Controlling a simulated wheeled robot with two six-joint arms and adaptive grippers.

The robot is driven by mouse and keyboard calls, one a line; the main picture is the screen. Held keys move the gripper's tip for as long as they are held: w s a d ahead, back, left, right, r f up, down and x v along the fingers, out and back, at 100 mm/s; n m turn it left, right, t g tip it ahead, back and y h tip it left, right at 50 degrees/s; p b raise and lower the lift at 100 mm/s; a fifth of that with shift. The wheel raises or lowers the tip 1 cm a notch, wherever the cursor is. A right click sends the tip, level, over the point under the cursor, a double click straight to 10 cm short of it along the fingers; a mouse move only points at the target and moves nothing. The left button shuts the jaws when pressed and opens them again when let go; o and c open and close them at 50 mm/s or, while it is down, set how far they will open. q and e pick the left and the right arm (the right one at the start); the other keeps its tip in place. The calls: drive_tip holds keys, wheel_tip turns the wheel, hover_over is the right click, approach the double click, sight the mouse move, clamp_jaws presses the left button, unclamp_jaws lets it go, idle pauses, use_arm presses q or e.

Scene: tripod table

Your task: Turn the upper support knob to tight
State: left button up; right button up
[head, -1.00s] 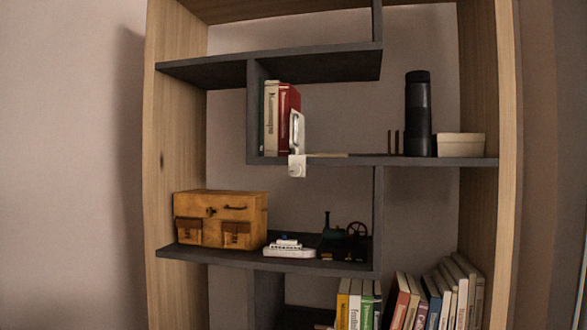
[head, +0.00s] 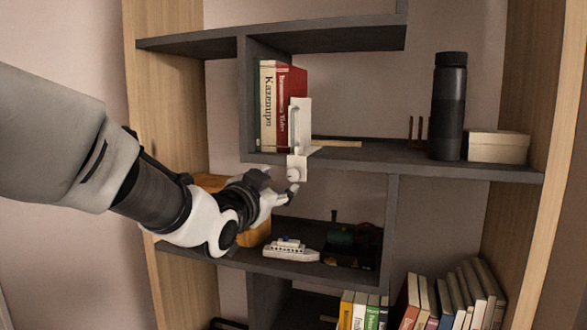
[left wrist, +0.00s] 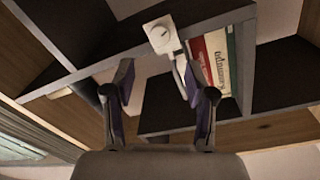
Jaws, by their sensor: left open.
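The white upper support (head: 302,122) is clamped on the front edge of the upper dark shelf, against a row of books. Its small round white knob (head: 293,174) faces out at the clamp's lower end. The knob also shows in the left wrist view (left wrist: 159,36), above and beyond the fingertips. My left gripper (head: 276,190) is open and empty, just below and left of the knob. In the left wrist view its two fingers (left wrist: 159,84) stand apart with nothing between them. I cannot tell the knob's exact turn. My right gripper is not in view.
Upright books (head: 278,105) stand left of the support. A black cylinder (head: 448,108) and a cream box (head: 498,146) are farther right. My arm partly hides the wooden case (head: 256,234).

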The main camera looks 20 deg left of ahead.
sight(293, 176)
use_arm(q)
drive_tip(key=w, duration=0.4)
drive_tip(key=shift+r, duration=0.15)
drive_tip(key=w, duration=0.2)
drive_tip(key=w+f+p, duration=0.1)
drive_tip(key=w, duration=0.1)
drive_tip(key=shift+w+d, duration=0.3)
drive_tip(key=shift+w, duration=0.15)
drive_tip(key=shift+s+r, duration=0.2)
drive_tip(key=shift+s, duration=0.5)
drive_tip(key=shift+c, duration=0.4)
drive_tip(key=shift+w, duration=0.15)
clamp_jaws()
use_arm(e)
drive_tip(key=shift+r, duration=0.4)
